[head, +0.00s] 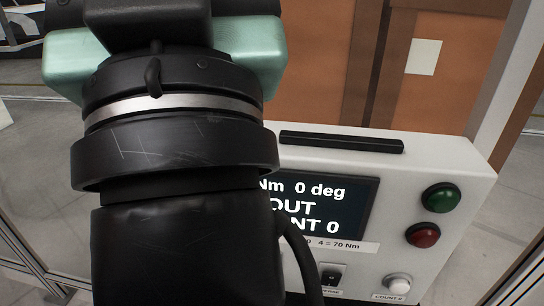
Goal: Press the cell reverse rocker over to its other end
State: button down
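A white control box (450,165) stands in the lower right of the head view. A small black rocker (331,277) sits low on its front panel, with a small label partly in view below it. The rocker is probably the cell reverse rocker, but the label is too small and cut off to read surely. I cannot tell which end is pressed in. My arm's end, a large black body, fills the left and covers the panel's left part. My gripper's fingertips do not show, so its opening and any contact with the rocker are hidden.
A dark display (330,212) shows white text, partly covered by my arm. A green button (440,198), a red button (423,235) and a white knob (398,284) are at the panel's right. A black bar (342,142) lies along the box's top.

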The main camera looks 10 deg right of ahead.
aim_at(329, 279)
jog(key=k+l, duration=0.1)
jog(key=l, duration=0.3)
jog(key=k+l, duration=0.1)
jog(key=l, duration=0.3)
jog(key=k+l, duration=0.15)
jog(key=l, duration=0.25)
jog(key=k+l, duration=0.1)
jog(key=l, duration=0.3)
